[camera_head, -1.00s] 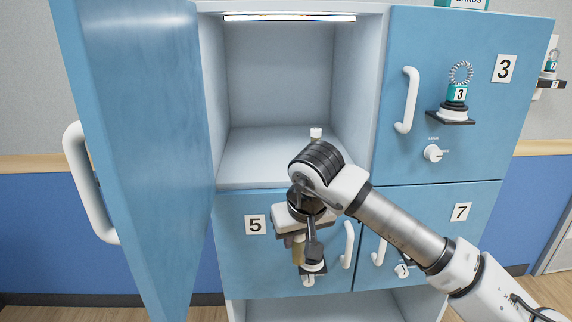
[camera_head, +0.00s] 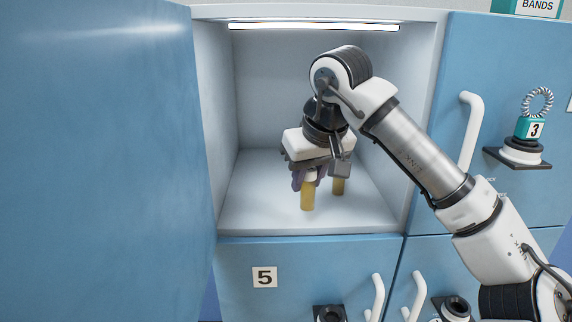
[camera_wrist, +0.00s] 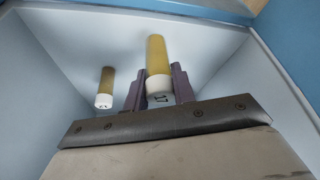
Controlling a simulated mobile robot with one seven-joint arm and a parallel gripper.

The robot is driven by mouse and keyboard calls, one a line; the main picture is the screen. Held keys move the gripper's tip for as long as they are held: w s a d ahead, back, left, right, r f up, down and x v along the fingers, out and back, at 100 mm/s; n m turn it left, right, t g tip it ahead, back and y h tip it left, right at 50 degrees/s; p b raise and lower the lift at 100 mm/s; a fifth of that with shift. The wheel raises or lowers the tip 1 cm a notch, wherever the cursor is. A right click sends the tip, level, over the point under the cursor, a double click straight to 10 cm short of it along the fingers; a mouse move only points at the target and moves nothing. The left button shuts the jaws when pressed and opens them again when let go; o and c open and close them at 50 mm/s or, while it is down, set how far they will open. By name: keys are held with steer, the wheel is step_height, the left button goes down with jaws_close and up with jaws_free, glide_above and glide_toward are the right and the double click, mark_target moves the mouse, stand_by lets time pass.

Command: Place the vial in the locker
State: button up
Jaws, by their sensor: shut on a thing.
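My gripper (camera_head: 305,182) is inside the open upper locker compartment (camera_head: 255,210), pointing down and shut on a vial. The held vial (camera_head: 307,197) is amber and looks upright, low over the compartment floor; I cannot tell whether it touches. In the wrist view its white cap and amber body (camera_wrist: 156,58) sit between the purple fingers (camera_wrist: 158,88). A second amber vial (camera_head: 338,187) stands on the floor, partly hidden by my gripper. In the wrist view this second vial (camera_wrist: 106,82), white-capped, is left of the held one, apart from it.
The open blue door (camera_head: 100,160) stands to the left. Door 5 (camera_head: 264,277) is shut below, and a shut door with a handle (camera_head: 470,130) is to the right, bearing a lock knob with a teal tag 3 (camera_head: 530,128). Floor room remains at the compartment's left.

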steer(key=shift+w+a+f+p, duration=0.6)
steer(key=shift+w+a+p, duration=0.3)
steer(key=shift+w, duration=1.3)
steer(key=shift+w+a+f+p, duration=0.55)
steer(key=shift+w+a+p, duration=0.3)
steer(key=shift+w, duration=1.4)
steer(key=shift+w+a+f+p, duration=0.7)
steer(key=shift+w+a, duration=0.35)
steer(key=shift+w, duration=1.15)
steer(key=shift+f, duration=0.1)
steer(key=o, duration=1)
